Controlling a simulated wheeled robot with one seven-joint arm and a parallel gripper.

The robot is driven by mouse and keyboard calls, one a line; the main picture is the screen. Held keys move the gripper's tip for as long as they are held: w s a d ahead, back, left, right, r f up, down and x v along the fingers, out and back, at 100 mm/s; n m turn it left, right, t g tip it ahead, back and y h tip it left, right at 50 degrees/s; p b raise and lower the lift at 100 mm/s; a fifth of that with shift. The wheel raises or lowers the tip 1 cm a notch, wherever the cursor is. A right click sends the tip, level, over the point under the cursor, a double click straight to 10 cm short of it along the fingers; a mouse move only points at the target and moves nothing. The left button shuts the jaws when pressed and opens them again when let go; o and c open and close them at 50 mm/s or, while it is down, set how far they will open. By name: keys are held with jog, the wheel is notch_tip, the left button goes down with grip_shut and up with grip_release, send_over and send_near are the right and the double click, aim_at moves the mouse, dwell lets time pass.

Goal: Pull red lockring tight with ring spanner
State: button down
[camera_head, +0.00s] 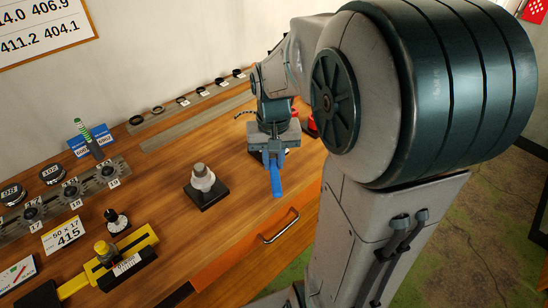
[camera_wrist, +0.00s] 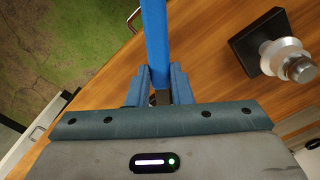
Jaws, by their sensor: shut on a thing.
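My gripper (camera_head: 270,150) is over the right part of the wooden bench, pointing down. It is shut on a blue bar (camera_head: 276,178), which looks like the handle of the ring spanner. In the wrist view the bar (camera_wrist: 155,40) runs up from between my two fingers (camera_wrist: 160,97) and leaves the top of the frame. The spanner's ring end cannot be made out. Small red parts (camera_head: 296,113) show just behind my gripper, partly hidden by it and my arm. I cannot tell whether one is the red lockring.
A pale stepped hub on a black base (camera_head: 207,194) stands left of my gripper, apart from it; its base (camera_wrist: 240,45) is at the right in the wrist view. A yellow gauge (camera_head: 120,262), numbered rail (camera_head: 95,182) and rings lie further left. A drawer handle (camera_head: 281,228) is in front.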

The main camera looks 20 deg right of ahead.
jog(key=shift+f+b, duration=0.5)
jog(key=shift+f, duration=0.2)
dwell(0.6)
jog(key=shift+w+a+m, duration=0.2)
jog(key=shift+a+m, duration=0.25)
jog(key=shift+a, duration=0.05)
jog(key=shift+w+a+m, duration=0.15)
jog(key=shift+a+m, duration=0.3)
jog(key=shift+a, duration=0.05)
jog(key=shift+w+a, duration=0.1)
jog(key=shift+w+a+m, duration=0.5)
jog(key=shift+a+m, duration=0.3)
jog(key=shift+a, duration=0.1)
jog(key=shift+w+a+m, duration=0.65)
jog(key=shift+a+m, duration=0.25)
